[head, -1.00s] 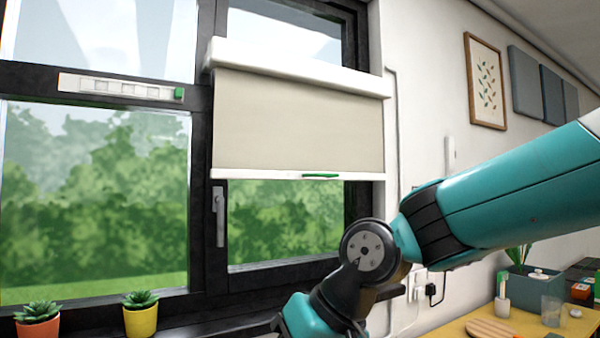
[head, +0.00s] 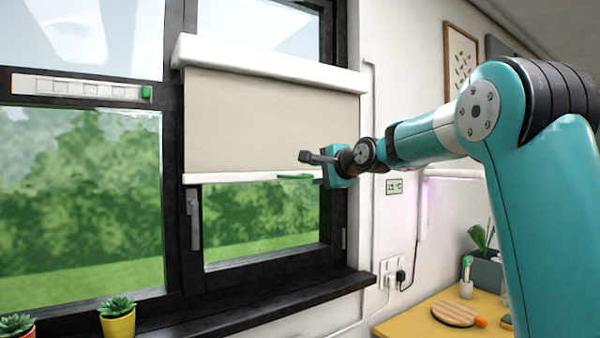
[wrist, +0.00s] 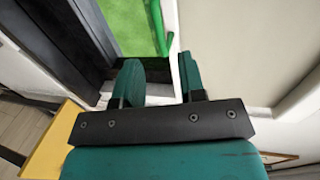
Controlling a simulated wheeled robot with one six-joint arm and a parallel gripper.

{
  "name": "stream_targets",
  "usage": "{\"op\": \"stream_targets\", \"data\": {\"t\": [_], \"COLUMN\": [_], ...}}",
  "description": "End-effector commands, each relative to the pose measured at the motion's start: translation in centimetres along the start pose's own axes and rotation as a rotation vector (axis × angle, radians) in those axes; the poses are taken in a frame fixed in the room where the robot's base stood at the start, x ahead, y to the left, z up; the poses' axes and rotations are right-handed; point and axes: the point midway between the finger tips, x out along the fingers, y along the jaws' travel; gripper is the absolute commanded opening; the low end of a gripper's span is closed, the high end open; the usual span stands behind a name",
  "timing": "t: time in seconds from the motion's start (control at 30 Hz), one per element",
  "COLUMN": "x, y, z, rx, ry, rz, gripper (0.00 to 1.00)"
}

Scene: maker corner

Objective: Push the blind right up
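The beige roller blind (head: 270,125) hangs from a white box over the upper part of the right window pane. Its white bottom bar (head: 235,178) is level and sits partway down, with glass showing below. A green handle (head: 294,177) is on the bar. My gripper (head: 321,179) is at the right end of the handle, near the bar. In the wrist view the fingers of my gripper (wrist: 160,75) are apart with nothing between them, and the green handle (wrist: 157,25) lies just beyond the gap. I cannot tell whether a finger touches the handle or bar.
A sill (head: 270,302) runs below, with a yellow potted plant (head: 117,318) at the left. A yellow table (head: 420,325) with a round board stands at lower right. A socket with a plug is on the wall.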

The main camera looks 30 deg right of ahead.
Motion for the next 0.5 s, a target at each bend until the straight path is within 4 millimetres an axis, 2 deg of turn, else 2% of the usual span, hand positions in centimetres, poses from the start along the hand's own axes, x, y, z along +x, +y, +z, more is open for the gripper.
{"op": "stream_targets", "data": {"t": [0.1,0.3,0.5], "x": [2.8,6.8,9.0], "y": [-0.3,-0.2,-0.1], "z": [0.1,0.1,0.1], "rx": [0.0,-0.001,-0.001], "ry": [-0.003,-0.002,0.0], "rz": [0.004,0.003,0.001], "gripper": [0.37,0.37,0.37]}}
